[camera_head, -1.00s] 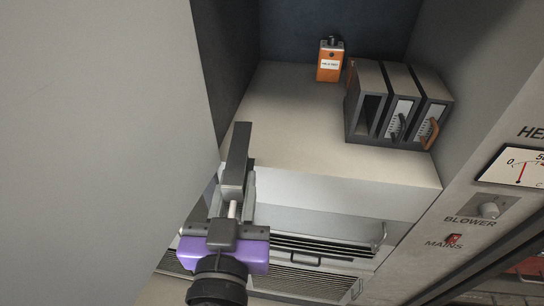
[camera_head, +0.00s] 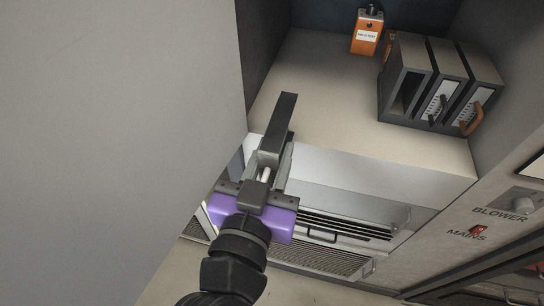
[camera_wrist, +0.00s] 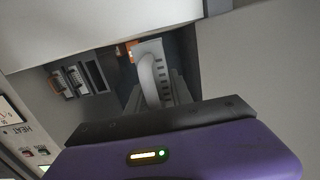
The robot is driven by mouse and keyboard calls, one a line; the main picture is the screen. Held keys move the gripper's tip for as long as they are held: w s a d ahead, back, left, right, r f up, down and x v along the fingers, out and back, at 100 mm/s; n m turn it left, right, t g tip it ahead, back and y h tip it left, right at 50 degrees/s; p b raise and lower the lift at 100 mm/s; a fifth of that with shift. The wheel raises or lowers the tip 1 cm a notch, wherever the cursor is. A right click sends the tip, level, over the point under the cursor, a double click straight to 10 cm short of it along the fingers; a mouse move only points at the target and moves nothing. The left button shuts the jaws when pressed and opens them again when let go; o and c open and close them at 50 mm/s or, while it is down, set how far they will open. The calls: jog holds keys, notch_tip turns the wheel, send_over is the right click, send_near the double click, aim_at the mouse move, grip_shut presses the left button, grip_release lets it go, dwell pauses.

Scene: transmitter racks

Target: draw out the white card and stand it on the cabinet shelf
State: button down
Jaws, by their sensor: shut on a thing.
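The white card shows in the head view as a long dark grey slab (camera_head: 279,122) pointing away from my gripper (camera_head: 270,158). In the wrist view its pale front and white handle (camera_wrist: 149,78) stand in front of my purple gripper. My gripper is shut on the card's handle end. The card is at the left front edge of the cabinet shelf (camera_head: 335,95), close to a large grey panel; its exact height above the shelf is unclear. The grey card rack (camera_head: 405,82) stands at the right of the shelf, its left slot empty.
Two cards with dark and orange handles fill the other rack slots. An orange box (camera_head: 367,32) stands at the back. The grey panel (camera_head: 120,130) fills the left. The shelf between box, rack and front edge is bare. A control panel (camera_head: 500,210) is at right.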

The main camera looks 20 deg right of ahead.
jog(key=shift+r+b+x, duration=0.2)
jog(key=shift+b+x, duration=0.2)
jog(key=shift+x, duration=2.9)
jog(key=shift+r+b+x, duration=0.2)
jog(key=shift+b+x, duration=0.25)
jog(key=shift+x, duration=2.85)
jog(key=shift+r+b+x, duration=0.2)
jog(key=shift+b+x, duration=0.2)
jog(key=shift+x, duration=2.95)
jog(key=shift+f+b, duration=0.8)
jog(key=c, duration=1.1)
grip_release()
jog(key=shift+o, duration=0.2)
